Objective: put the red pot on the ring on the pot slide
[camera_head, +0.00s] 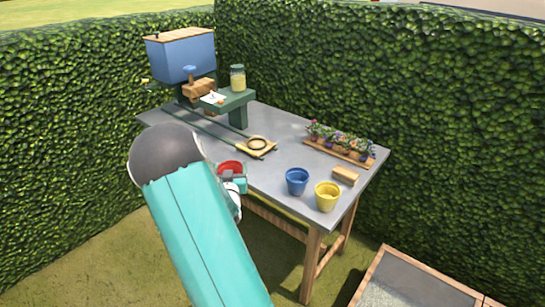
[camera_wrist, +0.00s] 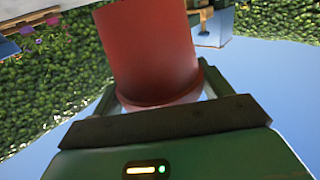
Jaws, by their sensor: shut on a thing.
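The red pot (camera_head: 231,168) is in my gripper (camera_head: 234,182), at the near left edge of the table in the head view. My arm partly hides the pot and the gripper there. In the wrist view the red pot (camera_wrist: 150,55) fills the upper middle, between the fingers of my gripper (camera_wrist: 160,100). The pot slide (camera_head: 215,135) is a pair of dark rails on the table, running from the green stand toward the middle. The ring (camera_head: 257,143) sits on a wooden plate at the slide's near end, behind and right of the pot. The ring looks empty.
A blue pot (camera_head: 297,181) and a yellow pot (camera_head: 327,196) stand near the front right corner beside a wooden block (camera_head: 345,176). A flower tray (camera_head: 340,152) lies behind. A blue hopper (camera_head: 181,56) and a green stand with a jar (camera_head: 238,78) are at the far left.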

